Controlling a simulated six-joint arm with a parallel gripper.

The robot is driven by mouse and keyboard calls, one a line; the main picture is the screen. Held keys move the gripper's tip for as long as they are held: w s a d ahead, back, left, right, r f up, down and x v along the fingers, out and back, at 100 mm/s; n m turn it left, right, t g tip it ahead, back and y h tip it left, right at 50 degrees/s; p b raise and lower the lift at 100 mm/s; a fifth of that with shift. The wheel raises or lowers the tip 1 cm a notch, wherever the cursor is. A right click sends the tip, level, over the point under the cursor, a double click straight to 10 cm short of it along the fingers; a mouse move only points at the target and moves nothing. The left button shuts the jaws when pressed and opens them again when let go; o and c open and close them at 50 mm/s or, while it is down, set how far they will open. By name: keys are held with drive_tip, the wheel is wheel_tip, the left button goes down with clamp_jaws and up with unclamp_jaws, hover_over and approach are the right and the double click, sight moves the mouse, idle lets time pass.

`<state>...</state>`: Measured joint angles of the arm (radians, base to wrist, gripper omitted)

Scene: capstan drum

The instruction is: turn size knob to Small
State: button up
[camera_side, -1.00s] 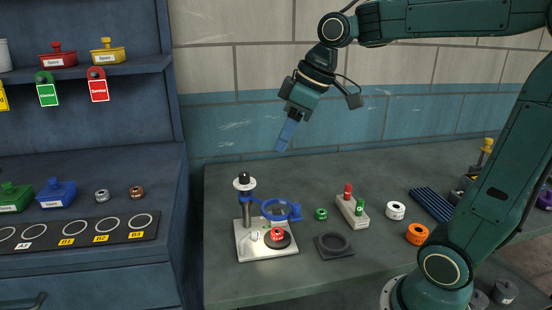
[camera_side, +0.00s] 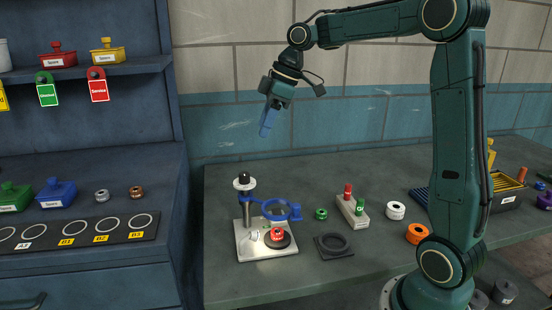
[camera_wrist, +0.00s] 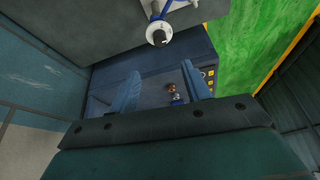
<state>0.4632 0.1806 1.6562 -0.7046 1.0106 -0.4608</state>
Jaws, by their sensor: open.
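No knob in view carries a readable "Small" mark, so I cannot tell which is the size knob. The stand (camera_side: 255,250) on the bench has a white base, a post with a black cap (camera_side: 244,177) and a blue ring arm (camera_side: 272,208). A red knob-like piece (camera_side: 277,234) sits on a dark disc on its base. My gripper (camera_side: 267,128) is up in the air above the stand, touching nothing. In the wrist view its blue fingers (camera_wrist: 162,95) are apart with nothing held between them; the stand's black cap (camera_wrist: 159,37) shows at the top.
A dark square pad (camera_side: 334,253), a green ring (camera_side: 321,214), a block with red and green buttons (camera_side: 352,210), a white ring (camera_side: 395,210) and an orange ring (camera_side: 417,233) lie on the bench. A blue cabinet (camera_side: 90,160) with pots stands at the left.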

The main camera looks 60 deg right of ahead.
sight(244, 174)
drive_tip(key=x, duration=1.3)
drive_tip(key=shift+f, duration=0.35)
drive_tip(key=c, duration=1)
drive_tip(key=shift+a+m, duration=0.1)
drive_tip(key=shift+m, duration=0.3)
drive_tip(key=m+h, duration=0.1)
drive_tip(key=m, duration=0.1)
drive_tip(key=m+t+h, duration=0.1)
drive_tip(key=m, duration=0.2)
drive_tip(key=shift+a, duration=0.15)
drive_tip(key=m+h, duration=0.1)
drive_tip(key=m, duration=0.2)
drive_tip(key=m+h, duration=0.1)
drive_tip(key=m, duration=0.2)
drive_tip(key=shift+a+r+h, duration=0.1)
drive_tip(key=shift+h, duration=0.2)
